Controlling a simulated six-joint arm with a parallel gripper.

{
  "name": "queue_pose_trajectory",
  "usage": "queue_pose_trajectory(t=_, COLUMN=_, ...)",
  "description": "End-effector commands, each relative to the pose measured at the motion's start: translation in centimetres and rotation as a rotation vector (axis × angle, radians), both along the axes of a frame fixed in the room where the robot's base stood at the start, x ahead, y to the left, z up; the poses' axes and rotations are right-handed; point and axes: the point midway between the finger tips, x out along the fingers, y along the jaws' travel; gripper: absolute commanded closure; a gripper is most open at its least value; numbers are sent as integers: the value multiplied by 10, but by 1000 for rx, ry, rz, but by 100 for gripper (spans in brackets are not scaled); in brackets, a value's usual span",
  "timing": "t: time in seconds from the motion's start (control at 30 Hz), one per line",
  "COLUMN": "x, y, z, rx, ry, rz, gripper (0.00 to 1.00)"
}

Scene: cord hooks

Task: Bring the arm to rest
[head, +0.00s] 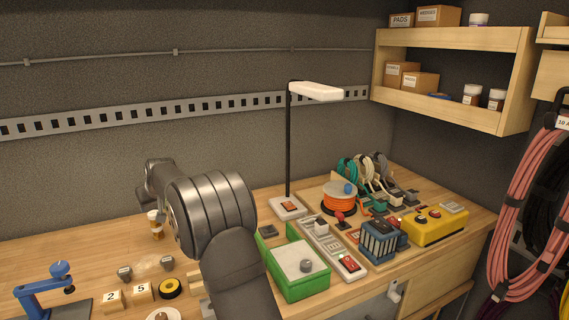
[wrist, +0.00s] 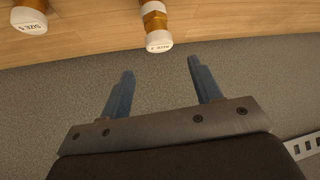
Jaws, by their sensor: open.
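In the wrist view my gripper (wrist: 160,80) is open, its two blue-grey fingers apart with nothing between them. Beyond the fingers are the grey wall and the edge of the wooden bench. In the head view my arm rises over the middle of the bench (head: 110,248) and bends back toward the wall; the fingers are hidden behind the arm there.
An orange bottle with a white cap (wrist: 158,40) stands near the fingertips; another (wrist: 30,18) is at the upper left. A green box (head: 296,270), a lamp (head: 316,91) and an orange cord spool (head: 339,198) stand right of my arm. A blue press (head: 45,289) is at the left.

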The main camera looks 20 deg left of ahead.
Motion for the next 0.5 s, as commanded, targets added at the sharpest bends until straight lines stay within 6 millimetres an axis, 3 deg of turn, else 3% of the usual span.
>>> queue_pose_trajectory(t=0.5, x=25, y=45, z=-61, rx=-1, ry=2, rz=1, gripper=42)
